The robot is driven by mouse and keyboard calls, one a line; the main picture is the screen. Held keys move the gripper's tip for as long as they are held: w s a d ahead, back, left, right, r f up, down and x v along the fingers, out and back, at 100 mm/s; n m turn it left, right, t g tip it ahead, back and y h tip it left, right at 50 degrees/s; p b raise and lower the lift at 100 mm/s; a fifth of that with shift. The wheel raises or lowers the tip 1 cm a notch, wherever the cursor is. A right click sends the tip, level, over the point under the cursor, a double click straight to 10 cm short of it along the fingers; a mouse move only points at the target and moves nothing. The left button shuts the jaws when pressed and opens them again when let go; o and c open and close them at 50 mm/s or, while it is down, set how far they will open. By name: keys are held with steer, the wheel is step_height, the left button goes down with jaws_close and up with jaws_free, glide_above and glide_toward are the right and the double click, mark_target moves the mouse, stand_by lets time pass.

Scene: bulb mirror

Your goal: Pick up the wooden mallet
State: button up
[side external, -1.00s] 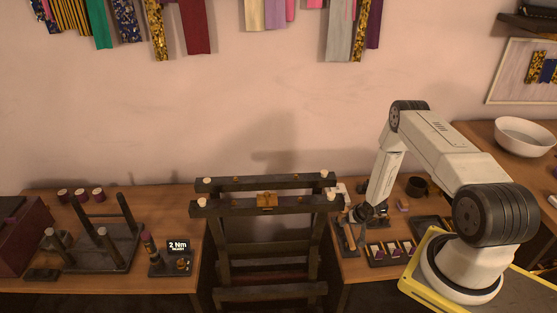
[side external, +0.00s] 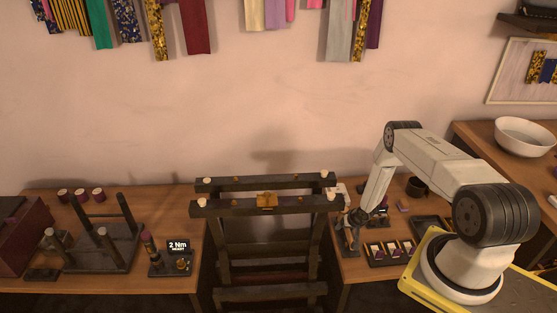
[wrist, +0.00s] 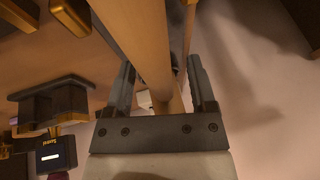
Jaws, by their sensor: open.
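The wooden mallet shows in the wrist view as a pale round handle (wrist: 143,35) running between the two dark fingers of my gripper (wrist: 160,75). The fingers stand open on either side of the handle. The mallet's head cannot be made out clearly. In the side view my gripper (side external: 356,215) is low at the left end of the right-hand table, over a dark stand, and it largely hides the mallet there.
A dark wooden frame (side external: 267,206) with a brass block stands close to the left of my gripper. Small trays (side external: 390,252) lie to its right, with a dark cup (side external: 416,187) behind. A white bowl (side external: 525,137) is far right. A "2 Nm" display (side external: 178,246) stands on the left table.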

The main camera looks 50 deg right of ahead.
jaws_close()
stand_by(0.3)
steer(key=shift+r, duration=0.2)
steer(key=shift+r, duration=4.85)
steer(key=c, duration=0.6)
jaws_free()
steer(key=shift+c, duration=0.2)
jaws_close()
steer(key=shift+r, duration=0.1)
